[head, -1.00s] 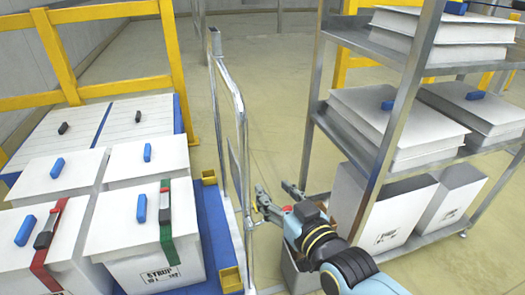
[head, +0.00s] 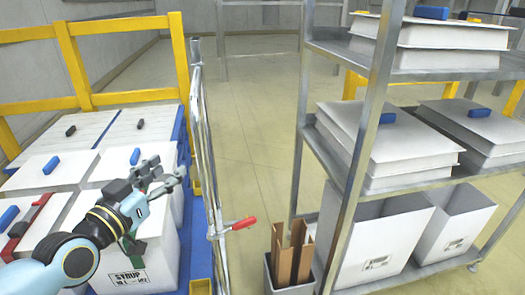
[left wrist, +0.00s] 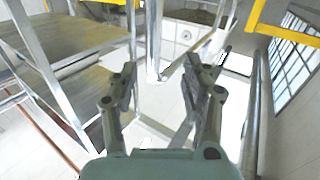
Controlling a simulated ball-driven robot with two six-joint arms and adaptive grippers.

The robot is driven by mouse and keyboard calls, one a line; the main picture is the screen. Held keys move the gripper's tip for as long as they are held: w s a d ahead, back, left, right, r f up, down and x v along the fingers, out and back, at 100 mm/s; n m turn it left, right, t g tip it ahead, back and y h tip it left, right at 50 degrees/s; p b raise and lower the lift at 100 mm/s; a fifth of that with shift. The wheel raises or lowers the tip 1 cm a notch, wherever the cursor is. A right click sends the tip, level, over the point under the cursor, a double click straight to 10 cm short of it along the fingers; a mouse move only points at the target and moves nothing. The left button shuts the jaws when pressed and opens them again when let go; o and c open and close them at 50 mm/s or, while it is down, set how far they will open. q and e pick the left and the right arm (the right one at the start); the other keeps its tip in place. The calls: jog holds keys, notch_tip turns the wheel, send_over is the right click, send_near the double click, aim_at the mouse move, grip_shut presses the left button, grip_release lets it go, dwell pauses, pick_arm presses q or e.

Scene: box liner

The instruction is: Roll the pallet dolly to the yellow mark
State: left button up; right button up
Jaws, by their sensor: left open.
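A blue platform (head: 200,262), which looks like the pallet dolly, carries several white lidded boxes (head: 155,262) on the left; one is marked "SYRUP". A silver rail frame (head: 205,140) stands upright along its right side, with a red handle (head: 243,223) low on it. My left gripper (head: 167,172) is open, over the boxes and left of the rail frame. In the left wrist view its fingers (left wrist: 165,92) are spread, with metal posts beyond and nothing clearly held. My right gripper is not in view. I see no yellow mark on the floor.
A metal shelf rack (head: 350,180) with white boxes stands on the right. A grey bin (head: 290,275) with brown strips stands by its front leg. A yellow rail (head: 120,25) runs behind the platform. Bare floor (head: 255,130) lies between platform and rack.

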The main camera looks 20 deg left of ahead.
aim_at(196, 149)
pick_arm(q)
jog(key=shift+m+h, duration=0.3)
jog(key=w+b, duration=0.1)
jog(key=w, duration=0.2)
jog(key=w+d+b, duration=0.1)
jog(key=w, duration=0.3)
jog(key=w+b, duration=0.1)
jog(key=w, duration=0.2)
jog(key=shift+w+d+b, duration=0.15)
jog(key=shift+w+b, duration=0.05)
jog(key=shift+b, duration=0.1)
jog(key=shift+w+r, duration=0.1)
jog(key=shift+w, duration=0.35)
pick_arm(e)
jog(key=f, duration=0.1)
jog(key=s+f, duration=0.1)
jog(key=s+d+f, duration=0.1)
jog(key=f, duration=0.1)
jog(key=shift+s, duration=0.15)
pick_arm(q)
grip_shut()
jog(key=shift+w, duration=0.1)
